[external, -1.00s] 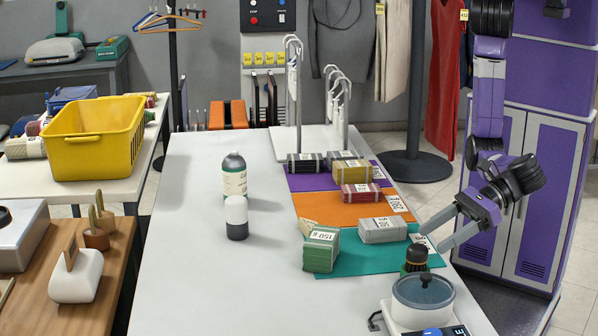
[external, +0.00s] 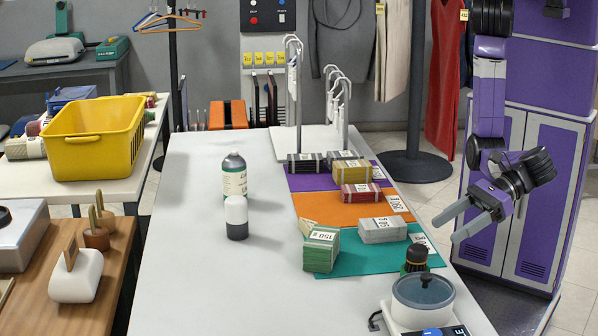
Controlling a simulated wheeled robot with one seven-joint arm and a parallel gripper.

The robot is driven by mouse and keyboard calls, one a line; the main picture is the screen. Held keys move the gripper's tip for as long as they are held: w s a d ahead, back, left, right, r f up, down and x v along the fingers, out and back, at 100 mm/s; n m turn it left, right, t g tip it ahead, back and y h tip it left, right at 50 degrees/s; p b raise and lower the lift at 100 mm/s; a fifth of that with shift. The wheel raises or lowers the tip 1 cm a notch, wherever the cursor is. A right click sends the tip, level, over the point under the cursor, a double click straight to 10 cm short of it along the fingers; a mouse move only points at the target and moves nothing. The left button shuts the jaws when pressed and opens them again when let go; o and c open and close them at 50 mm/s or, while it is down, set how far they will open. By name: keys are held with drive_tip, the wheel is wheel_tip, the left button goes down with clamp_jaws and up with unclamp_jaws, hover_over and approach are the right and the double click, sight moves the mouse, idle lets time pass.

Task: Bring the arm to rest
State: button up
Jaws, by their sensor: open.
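My gripper (external: 451,229) is at the right in the external view, beside the right edge of the white table (external: 190,260). Its two grey fingers are apart and point left and down. Nothing is between them. The purple and black arm hangs down from the upper right, bent at its lower joints. The gripper is apart from the bundles on the table, to the right of the teal mat (external: 375,262).
Several tagged bundles, such as a green one (external: 321,252) and a grey one (external: 382,232), lie on coloured mats. A pot (external: 423,292) stands at the front right, with a small dark-topped bottle (external: 416,258) behind it. The table's left half is mostly clear.

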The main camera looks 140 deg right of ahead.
drive_tip(key=w+a+r+m+t+y, duration=0.2)
drive_tip(key=w+a+m+t+y, duration=0.15)
drive_tip(key=a, duration=0.25)
drive_tip(key=s+a+f+m+y, duration=0.1)
drive_tip(key=s+m+y, duration=0.6)
drive_tip(key=m, duration=0.2)
drive_tip(key=s+d+r+m+h, duration=0.1)
drive_tip(key=s+d+m, duration=0.4)
drive_tip(key=s, duration=0.4)
drive_tip(key=s+d+r+m+h, duration=0.1)
drive_tip(key=s+d+r+m, duration=0.1)
drive_tip(key=s+d+m, duration=0.3)
drive_tip(key=s+d+r+m+h, duration=0.1)
drive_tip(key=s+d+m, duration=0.5)
drive_tip(key=s, duration=0.7)
drive_tip(key=shift+s+d+r+t, duration=0.15)
drive_tip(key=shift+d+r+t, duration=0.3)
drive_tip(key=shift+d, duration=0.6)
